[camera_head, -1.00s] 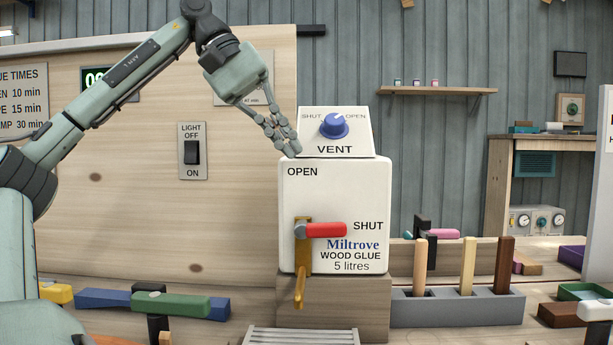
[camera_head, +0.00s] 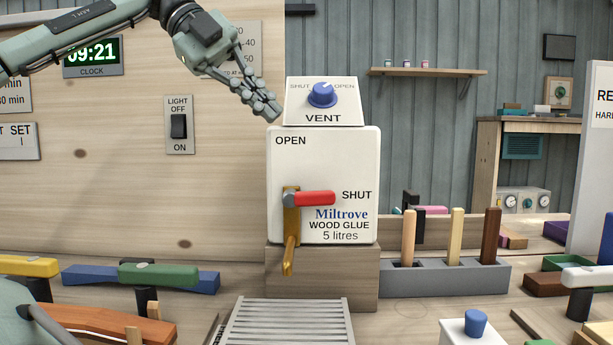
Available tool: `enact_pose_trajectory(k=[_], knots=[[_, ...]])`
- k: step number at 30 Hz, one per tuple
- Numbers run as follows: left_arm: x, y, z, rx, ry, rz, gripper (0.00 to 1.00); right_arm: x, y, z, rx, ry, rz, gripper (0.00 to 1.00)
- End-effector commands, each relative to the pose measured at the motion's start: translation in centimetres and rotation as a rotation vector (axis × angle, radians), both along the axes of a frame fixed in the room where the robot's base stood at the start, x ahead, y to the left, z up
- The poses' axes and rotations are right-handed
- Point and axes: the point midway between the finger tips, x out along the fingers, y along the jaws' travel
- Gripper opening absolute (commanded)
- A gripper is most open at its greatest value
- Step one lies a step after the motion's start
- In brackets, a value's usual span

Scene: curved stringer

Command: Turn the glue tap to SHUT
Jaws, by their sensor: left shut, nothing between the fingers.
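The white glue container (camera_head: 322,150) stands on a wooden block in the middle of the view. Its brass tap (camera_head: 291,225) is on the front, with a red lever (camera_head: 314,198) that lies level and points right at the word SHUT. The word OPEN is at the container's upper left. A vent box with a blue knob (camera_head: 322,95) sits on top. My left gripper (camera_head: 275,112) is shut and empty, at the upper left of the container beside the vent box, well above the lever. My right gripper is not in view.
A slatted grate (camera_head: 285,322) lies below the tap spout. A light switch (camera_head: 179,127) is on the wooden panel at left. A grey rack (camera_head: 445,278) with several upright sticks stands to the right. Clamps (camera_head: 140,276) lie at the left. A white box with a blue button (camera_head: 476,324) is front right.

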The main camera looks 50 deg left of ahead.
Motion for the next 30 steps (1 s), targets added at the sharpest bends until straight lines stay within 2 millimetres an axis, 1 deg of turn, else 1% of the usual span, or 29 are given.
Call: enact_pose_trajectory(k=[1, 3, 6, 9, 12, 17, 20, 30], knots=[[-0.2, 0.2, 0.0, -0.091, 0.072, 0.13, 0.0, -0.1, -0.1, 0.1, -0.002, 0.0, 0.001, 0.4], [-0.3, 0.5, 0.1, -0.225, 0.174, 0.309, 0.0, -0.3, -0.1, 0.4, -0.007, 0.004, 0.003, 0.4], [-0.6, 0.8, 0.3, -0.394, 0.302, 0.527, 0.0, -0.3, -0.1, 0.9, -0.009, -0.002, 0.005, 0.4], [-0.7, 1.1, 0.4, -0.524, 0.399, 0.687, 0.0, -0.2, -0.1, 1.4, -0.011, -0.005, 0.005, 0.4], [-0.8, 1.2, 0.6, -0.604, 0.458, 0.782, 0.0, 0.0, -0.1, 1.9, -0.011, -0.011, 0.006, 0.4], [-0.5, 1.0, 0.2, -0.645, 0.493, 0.831, 0.0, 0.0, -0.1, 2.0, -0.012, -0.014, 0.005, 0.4], [0.2, 0.4, -0.7, -0.644, 0.494, 0.829, 0.0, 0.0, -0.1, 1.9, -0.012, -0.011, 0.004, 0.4], [4.1, -3.0, -5.5, -0.641, 0.493, 0.826, 0.0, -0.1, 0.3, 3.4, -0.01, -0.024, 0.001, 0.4]])
